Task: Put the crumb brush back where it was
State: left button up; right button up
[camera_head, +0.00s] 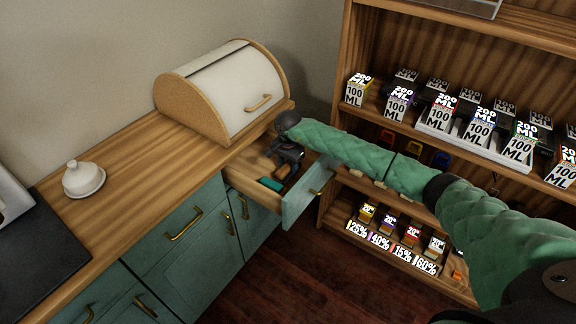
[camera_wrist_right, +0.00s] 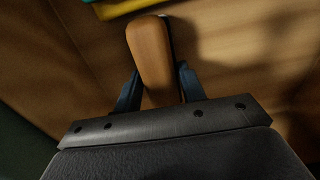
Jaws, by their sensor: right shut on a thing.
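The crumb brush shows its wooden handle (camera_wrist_right: 150,55) between the fingers of my right gripper (camera_wrist_right: 158,85) in the right wrist view. The gripper is shut on that handle. In the head view my right gripper (camera_head: 288,170) reaches down into the open drawer (camera_head: 246,171) beneath the counter's right end. The brush is small and mostly hidden by the gripper there, and its bristles cannot be made out. I cannot tell whether it touches the drawer floor. My left gripper is not in view.
A teal item (camera_head: 271,184) lies in the drawer's near part. A bread box (camera_head: 222,92) and a white lidded dish (camera_head: 83,178) stand on the counter (camera_head: 135,165). Shelves (camera_head: 338,180) with labelled boxes stand close to the right of the open drawer.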

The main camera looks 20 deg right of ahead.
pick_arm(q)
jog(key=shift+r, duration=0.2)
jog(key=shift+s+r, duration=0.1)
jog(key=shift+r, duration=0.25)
pick_arm(e)
jog(key=o, duration=0.9)
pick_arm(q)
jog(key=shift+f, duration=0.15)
pick_arm(e)
jog(key=shift+o, duration=0.2)
